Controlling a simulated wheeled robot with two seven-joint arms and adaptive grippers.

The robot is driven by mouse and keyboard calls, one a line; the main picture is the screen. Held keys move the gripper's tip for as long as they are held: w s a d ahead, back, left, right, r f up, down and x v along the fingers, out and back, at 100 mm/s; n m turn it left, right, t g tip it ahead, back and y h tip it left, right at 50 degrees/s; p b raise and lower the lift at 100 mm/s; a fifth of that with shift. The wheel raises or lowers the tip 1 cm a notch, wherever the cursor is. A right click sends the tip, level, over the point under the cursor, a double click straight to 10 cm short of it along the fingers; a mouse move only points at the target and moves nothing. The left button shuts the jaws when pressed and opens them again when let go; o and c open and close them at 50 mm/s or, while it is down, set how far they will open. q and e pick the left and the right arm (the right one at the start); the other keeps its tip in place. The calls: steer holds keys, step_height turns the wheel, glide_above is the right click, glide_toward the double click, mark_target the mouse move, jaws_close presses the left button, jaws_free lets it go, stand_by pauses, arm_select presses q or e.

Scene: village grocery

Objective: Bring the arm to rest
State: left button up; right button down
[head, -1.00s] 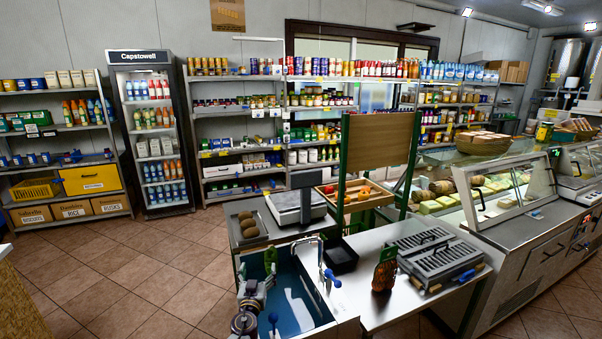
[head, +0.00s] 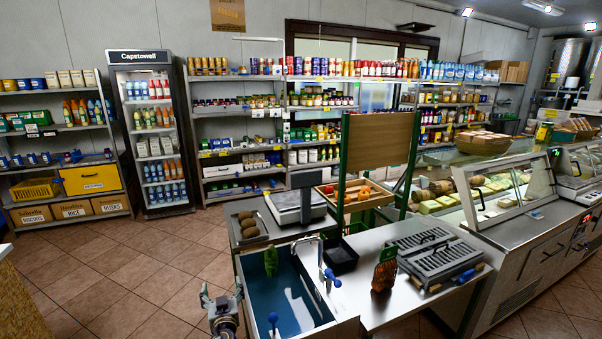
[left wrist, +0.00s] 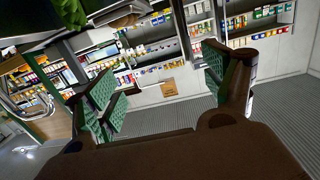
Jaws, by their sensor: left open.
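My left gripper (head: 222,296) is at the bottom of the head view, outside the left edge of the sink. Its two fingers stand apart with nothing between them. In the left wrist view its green-padded fingers (left wrist: 160,82) are spread wide and empty. My right gripper is in neither view.
The blue sink basin (head: 292,297) lies just right of the gripper. A green item (head: 271,262) is at its back left, and a tap (head: 322,250) stands at its right. A scale (head: 300,207) is behind. Tiled floor (head: 130,285) is clear at left.

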arm_select(q)
steer(key=s+a+f+g, duration=0.3)
steer(key=s, duration=0.5)
steer(key=s+a+f+g, duration=0.2)
steer(key=s+a+g, duration=0.1)
steer(key=s, duration=0.5)
steer(key=s+d+m+g+h, duration=0.3)
steer(key=s+d, duration=0.2)
steer(key=s, duration=0.5)
steer(key=s+d+m+g+h, duration=0.3)
steer(key=s+d, duration=0.1)
steer(key=s, duration=0.7)
step_height(320, 180, down, 31)
steer(key=s+g+p, duration=0.2)
steer(key=s+p, duration=0.1)
steer(key=s+a+f+p, duration=0.1)
steer(key=s+a+f, duration=0.1)
steer(key=s+f, duration=0.6)
steer(key=s+a+f+g+p, duration=0.1)
steer(key=s+f+p, duration=0.1)
steer(key=s+f, duration=0.6)
steer(key=shift+s+a, duration=0.35)
steer(key=shift+s, duration=2.4)
